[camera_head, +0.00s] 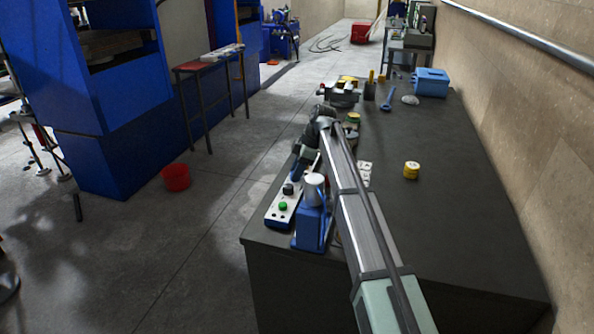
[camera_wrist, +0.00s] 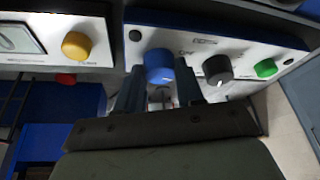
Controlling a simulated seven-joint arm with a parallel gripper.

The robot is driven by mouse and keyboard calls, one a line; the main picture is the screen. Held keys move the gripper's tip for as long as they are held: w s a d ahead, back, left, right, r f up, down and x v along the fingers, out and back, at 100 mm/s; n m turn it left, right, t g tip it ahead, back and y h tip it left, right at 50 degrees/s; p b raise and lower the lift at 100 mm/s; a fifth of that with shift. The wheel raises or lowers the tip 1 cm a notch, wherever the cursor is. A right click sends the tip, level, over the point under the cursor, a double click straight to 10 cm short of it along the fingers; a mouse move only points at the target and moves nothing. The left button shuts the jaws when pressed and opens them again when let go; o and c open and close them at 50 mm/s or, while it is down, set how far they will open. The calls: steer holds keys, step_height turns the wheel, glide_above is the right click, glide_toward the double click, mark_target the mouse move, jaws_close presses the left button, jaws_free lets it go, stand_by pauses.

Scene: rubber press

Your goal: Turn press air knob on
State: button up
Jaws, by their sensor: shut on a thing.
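A white control panel (camera_wrist: 205,55) with blue edging fills the upper middle of the wrist view. It carries a blue knob (camera_wrist: 159,66), a black knob (camera_wrist: 218,69) and a green button (camera_wrist: 265,68). My gripper (camera_wrist: 160,82) has its two dark fingers on either side of the blue knob and is shut on it. The panel labels are too small to read, so I cannot tell which control is the press air knob. In the head view the panel (camera_head: 272,219) sits at the bench's near left edge; my gripper (camera_head: 306,162) is over its far end and hides the blue knob.
A second panel (camera_wrist: 90,50) with a dial and a yellow knob (camera_wrist: 76,46) is left in the wrist view. A blue device with a grey top (camera_head: 313,224) stands beside the panel. A yellow round item (camera_head: 411,170) lies on the bench (camera_head: 455,215), whose right side is mostly clear.

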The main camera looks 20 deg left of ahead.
steer(key=shift+s+m+t, duration=0.1)
steer(key=shift+m+t, duration=0.4)
steer(key=shift+m, duration=0.7)
steer(key=o, duration=1)
steer(key=v, duration=1.3)
steer(key=shift+d+r, duration=0.3)
steer(key=shift+r, duration=0.05)
